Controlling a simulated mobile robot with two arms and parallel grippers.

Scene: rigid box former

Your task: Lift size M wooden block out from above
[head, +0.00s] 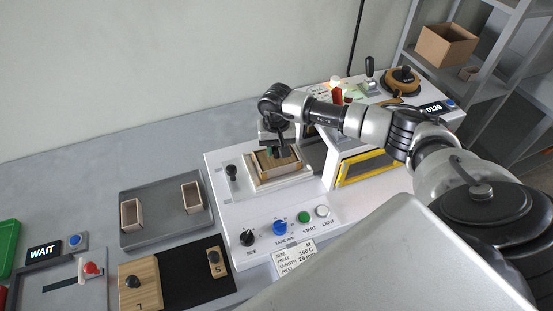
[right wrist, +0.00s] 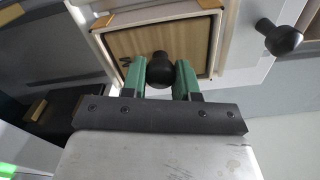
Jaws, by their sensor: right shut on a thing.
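The size M wooden block (right wrist: 188,42) shows in the right wrist view as a square wooden face with a black round knob (right wrist: 160,70) and a dark letter. It sits inside a pale box frame (head: 263,176) on the white machine. My right gripper (right wrist: 161,78) has its two green fingers closed on either side of the knob. In the head view the right gripper (head: 277,152) reaches down over the box, and the wrist hides part of the block. I cannot tell how far the block stands out of the box. My left gripper is out of view.
Left of the machine, a grey tray (head: 160,222) holds two small open boxes (head: 131,214). Blocks marked L (head: 139,284) and S (head: 214,262) lie in front. A black knob (head: 232,172) stands beside the box. A yellow-framed opening (head: 368,167) is to the right.

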